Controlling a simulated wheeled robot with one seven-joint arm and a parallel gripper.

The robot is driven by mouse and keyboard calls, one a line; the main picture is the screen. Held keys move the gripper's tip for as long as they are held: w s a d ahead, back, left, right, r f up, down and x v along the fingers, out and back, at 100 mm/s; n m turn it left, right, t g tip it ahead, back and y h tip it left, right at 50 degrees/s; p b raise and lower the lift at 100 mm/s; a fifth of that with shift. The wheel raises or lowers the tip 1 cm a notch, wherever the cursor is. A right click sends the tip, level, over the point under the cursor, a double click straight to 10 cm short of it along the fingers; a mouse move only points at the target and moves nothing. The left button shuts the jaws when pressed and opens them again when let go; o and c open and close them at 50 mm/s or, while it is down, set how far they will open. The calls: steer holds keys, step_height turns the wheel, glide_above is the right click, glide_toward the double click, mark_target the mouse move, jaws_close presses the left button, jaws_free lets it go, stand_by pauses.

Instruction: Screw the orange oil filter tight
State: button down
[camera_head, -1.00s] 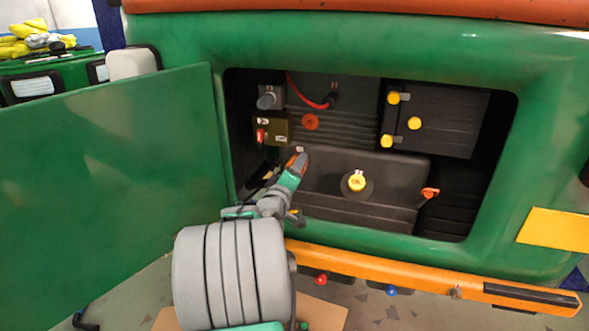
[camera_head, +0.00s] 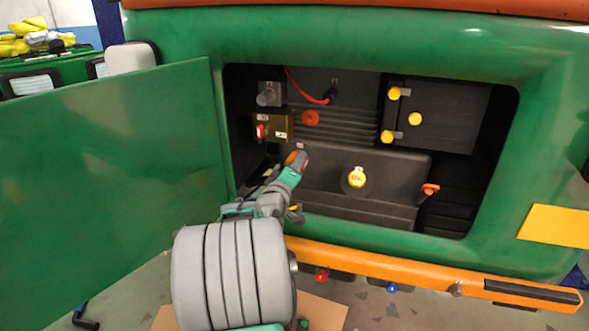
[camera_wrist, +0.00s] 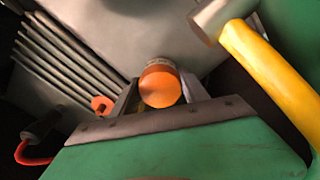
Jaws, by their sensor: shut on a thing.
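The orange oil filter (camera_wrist: 161,85) is a short cylinder with a rounded orange end. In the wrist view it sits between the two fingers of my gripper (camera_wrist: 160,93), which is shut on it. In the head view the orange filter (camera_head: 292,157) shows at the tip of my gripper (camera_head: 294,165), at the left of the dark engine block inside the green compartment. The filter's far end and its seat are hidden, so I cannot tell how tightly it sits.
A yellow bar with a grey head (camera_wrist: 262,55) is close to my gripper's right in the wrist view. A yellow oil cap (camera_head: 357,177) and a red-orange handle (camera_head: 430,189) lie to the right. The open green door (camera_head: 105,190) stands left; an orange bumper (camera_head: 400,272) runs below.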

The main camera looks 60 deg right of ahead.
steer(key=shift+m+b, duration=1.2)
steer(key=shift+b, duration=0.25)
steer(key=c, duration=0.5)
jaws_free()
steer(key=shift+c, duration=0.7)
steer(key=shift+a, duration=0.35)
steer(key=s+a+b, duration=0.1)
steer(key=a, duration=0.6)
steer(key=shift+s+b, duration=0.15)
steer(key=shift+b, duration=0.25)
